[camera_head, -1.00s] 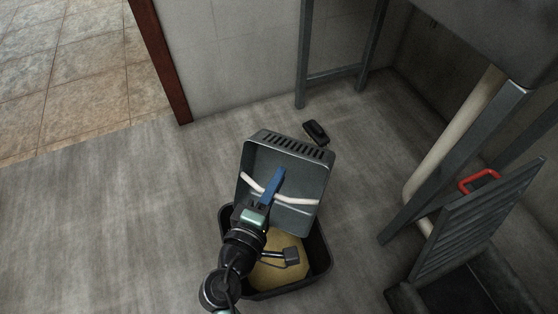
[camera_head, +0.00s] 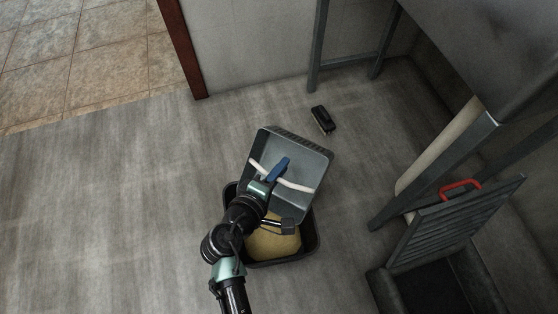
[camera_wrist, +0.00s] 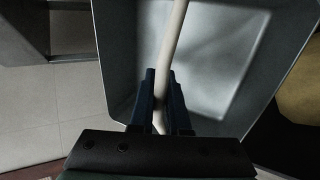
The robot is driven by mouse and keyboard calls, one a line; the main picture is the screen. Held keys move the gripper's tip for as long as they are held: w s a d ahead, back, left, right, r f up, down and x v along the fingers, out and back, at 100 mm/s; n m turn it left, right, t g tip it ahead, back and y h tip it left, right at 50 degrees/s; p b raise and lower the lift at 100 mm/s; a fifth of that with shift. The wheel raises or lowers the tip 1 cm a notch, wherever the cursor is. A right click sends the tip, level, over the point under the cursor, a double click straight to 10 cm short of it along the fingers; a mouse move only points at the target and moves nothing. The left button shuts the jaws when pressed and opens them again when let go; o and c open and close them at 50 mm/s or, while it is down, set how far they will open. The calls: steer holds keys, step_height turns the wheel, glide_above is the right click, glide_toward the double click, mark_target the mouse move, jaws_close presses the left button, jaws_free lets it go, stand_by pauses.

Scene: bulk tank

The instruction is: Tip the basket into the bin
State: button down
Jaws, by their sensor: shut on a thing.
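The grey basket (camera_head: 311,165) is tilted, its open side facing the head camera, above the far part of the black bin. Its inside looks empty. A white handle (camera_head: 298,186) crosses its opening. My gripper (camera_head: 279,168) is shut on this handle; in the wrist view its blue fingers (camera_wrist: 161,103) close around the white handle (camera_wrist: 172,45), with the basket's inner wall (camera_wrist: 220,60) behind. The black bin (camera_head: 314,245) stands on the floor below, with tan contents (camera_head: 270,243) inside. The basket and my arm hide part of the bin.
A small black object (camera_head: 322,119) lies on the floor behind the basket. At the right are a metal stand leg (camera_head: 440,165) and a slatted grate (camera_head: 450,222) with a red handle (camera_head: 460,187) leaning over a dark opening. Floor at left is clear.

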mark_target(284, 177)
steer(key=shift+w+d+g+y+p, duration=0.2)
steer(key=shift+w+g+y+p, duration=0.35)
steer(key=shift+p, duration=0.95)
steer(key=shift+w+d+g+y+p, duration=0.2)
steer(key=shift+g+p, duration=0.65)
steer(key=shift+p, duration=0.65)
steer(key=f+g+y+p, duration=0.1)
steer(key=g+p, duration=0.1)
steer(key=p, duration=0.3)
steer(key=shift+w+f, duration=0.1)
steer(key=shift+w, duration=0.05)
steer(key=shift+d+f+g+y+p, duration=0.1)
steer(key=shift+f+g+y+p, duration=0.55)
steer(key=shift+g, duration=0.55)
steer(key=shift+f+g, duration=0.35)
steer(key=shift+g, duration=0.05)
